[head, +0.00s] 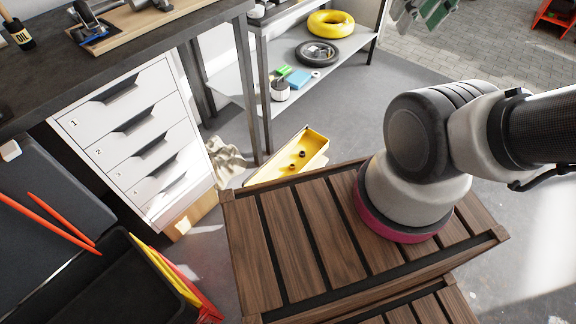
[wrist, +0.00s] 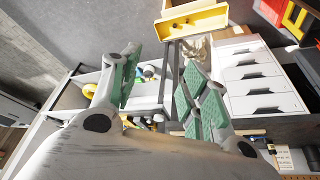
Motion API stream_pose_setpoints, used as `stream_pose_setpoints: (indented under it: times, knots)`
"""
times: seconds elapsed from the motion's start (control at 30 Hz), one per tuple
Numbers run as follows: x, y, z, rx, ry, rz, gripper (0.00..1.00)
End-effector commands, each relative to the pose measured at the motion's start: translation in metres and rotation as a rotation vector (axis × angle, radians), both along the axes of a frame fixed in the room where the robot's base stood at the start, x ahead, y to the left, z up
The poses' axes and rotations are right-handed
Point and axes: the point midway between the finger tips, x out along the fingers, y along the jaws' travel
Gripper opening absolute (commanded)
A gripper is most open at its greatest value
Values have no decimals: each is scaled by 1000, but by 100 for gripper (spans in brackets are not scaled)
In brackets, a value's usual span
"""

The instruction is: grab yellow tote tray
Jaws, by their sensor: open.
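The yellow tote tray (head: 313,143) is low down in the middle of the head view, just past the slatted top under my arm, which hides part of its near side. A few small dark round items lie in it. In the wrist view the tray (wrist: 190,24) is at the top centre, beyond the fingertips. My gripper (wrist: 162,60) is open and empty, its green-padded fingers spread apart. In the head view only green finger pads (head: 437,8) show at the top edge, well to the right of the tray and apart from it.
A metal shelf rack (head: 226,83) with a yellow ring (head: 331,23) and a black wheel (head: 317,53) stands behind the tray. A white drawer cabinet (head: 130,135) is to the left, with crumpled cloth (head: 226,162) beside it. Grey floor is clear right of the tray.

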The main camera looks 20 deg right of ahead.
Motion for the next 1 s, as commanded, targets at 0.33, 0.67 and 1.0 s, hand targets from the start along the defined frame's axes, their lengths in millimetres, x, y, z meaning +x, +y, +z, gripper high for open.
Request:
stream_pose_setpoints:
  times: [0.33, 0.67, 1.0]
  knots:
    - [18, 3, -2, 15, 18, -25, 28]
    - [143, 36, -42, 103, 110, -223, 28]
    - [258, 95, -162, 166, 206, -458, 28]
